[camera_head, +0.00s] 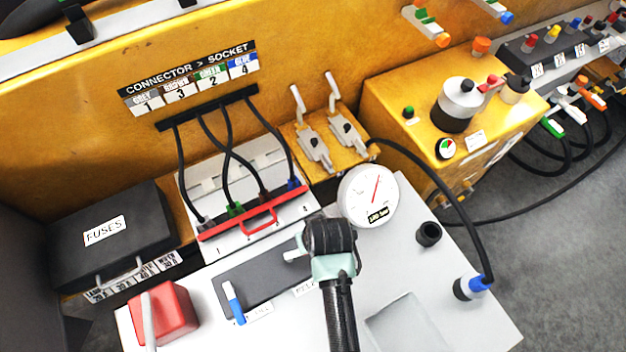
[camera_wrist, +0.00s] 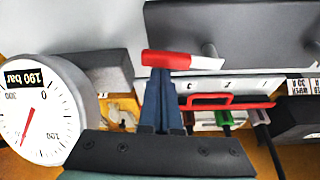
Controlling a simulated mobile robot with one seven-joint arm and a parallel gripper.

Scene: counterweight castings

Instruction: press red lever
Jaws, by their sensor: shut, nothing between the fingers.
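The red lever, a white stem with a red end, shows in the wrist view (camera_wrist: 165,58), lying sideways beside a dark panel. In the head view only its white stem (camera_head: 294,255) shows; my gripper hides the red end. My gripper (camera_head: 328,240) is over that end, at the right side of the dark panel (camera_head: 250,280). In the wrist view my fingers (camera_wrist: 160,75) are together, with nothing between them. Their tips are right at the red end; I cannot tell whether they touch it.
A blue-tipped lever (camera_head: 233,303) is on the same panel's left side. A pressure gauge (camera_head: 368,196) stands just behind my gripper. A connector block with a red handle (camera_head: 255,212) and cables is behind the panel. A red box (camera_head: 165,312) is at the left.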

